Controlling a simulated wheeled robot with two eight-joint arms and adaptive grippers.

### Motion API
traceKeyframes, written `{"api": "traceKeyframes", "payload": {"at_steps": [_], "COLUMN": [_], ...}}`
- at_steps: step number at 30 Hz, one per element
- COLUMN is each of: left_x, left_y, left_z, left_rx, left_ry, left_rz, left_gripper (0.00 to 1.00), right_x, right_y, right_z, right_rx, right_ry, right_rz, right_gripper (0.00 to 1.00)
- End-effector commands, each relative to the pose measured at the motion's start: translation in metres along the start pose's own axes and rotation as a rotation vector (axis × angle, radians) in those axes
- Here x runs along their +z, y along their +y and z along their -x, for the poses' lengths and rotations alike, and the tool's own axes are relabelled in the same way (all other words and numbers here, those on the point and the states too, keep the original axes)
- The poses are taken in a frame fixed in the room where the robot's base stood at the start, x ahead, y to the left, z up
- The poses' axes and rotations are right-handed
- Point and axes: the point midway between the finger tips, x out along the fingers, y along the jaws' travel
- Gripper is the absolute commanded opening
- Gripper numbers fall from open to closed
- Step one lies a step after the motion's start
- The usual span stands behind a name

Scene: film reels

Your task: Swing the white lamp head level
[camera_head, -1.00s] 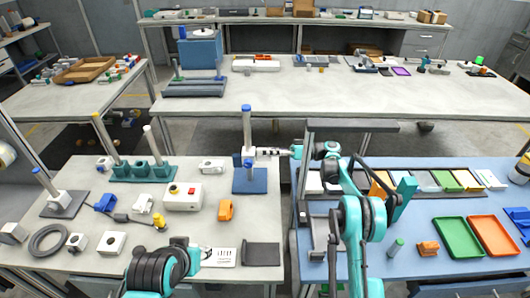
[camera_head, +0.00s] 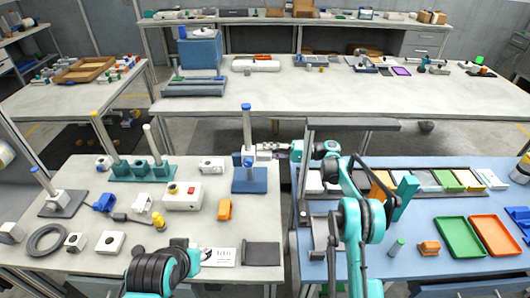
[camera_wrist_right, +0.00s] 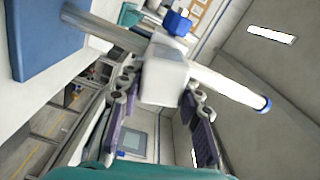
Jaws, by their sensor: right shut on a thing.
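The white lamp head (camera_wrist_right: 165,75) is a block on a white pole with a blue end cap, and a blue knob (camera_wrist_right: 175,22) sticks out of it. In the head view the lamp head (camera_head: 240,160) sits partway up the upright pole (camera_head: 247,125) over a blue base (camera_head: 250,181). My right gripper (camera_head: 262,151) reaches it from the right and is shut on it. In the right wrist view the gripper's fingers (camera_wrist_right: 160,100) lie on either side of the block. My left arm shows at the bottom, but its gripper is not in view.
A teal holder (camera_head: 140,171) with tall poles and a white box with a red button (camera_head: 183,196) stand left of the stand. An orange part (camera_head: 225,210) lies in front. A dark shelf (camera_head: 350,124) is to the right, above the blue table.

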Motion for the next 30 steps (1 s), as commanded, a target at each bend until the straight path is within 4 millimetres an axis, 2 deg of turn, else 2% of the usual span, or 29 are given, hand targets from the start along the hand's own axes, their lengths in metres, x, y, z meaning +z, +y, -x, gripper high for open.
{"api": "traceKeyframes", "payload": {"at_steps": [12, 29, 30], "left_x": [0.0012, 0.0013, 0.0013], "left_y": [0.0, 0.0, 0.0], "left_z": [-0.0017, -0.0019, -0.0019], "left_rx": [0.0, 0.0, 0.0], "left_ry": [0.0, 0.0, 0.0], "left_rz": [0.0, 0.0, 0.0], "left_gripper": [0.4, 0.4, 0.4], "right_x": [0.0002, 0.0002, 0.0002], "right_y": [0.0029, 0.0031, 0.0032], "right_z": [-0.0001, -0.0001, -0.0001], "right_rx": [0.001, 0.001, 0.001], "right_ry": [0.001, 0.001, 0.001], "right_rz": [-0.197, -0.228, -0.228], "right_gripper": [0.05, 0.05, 0.39]}}
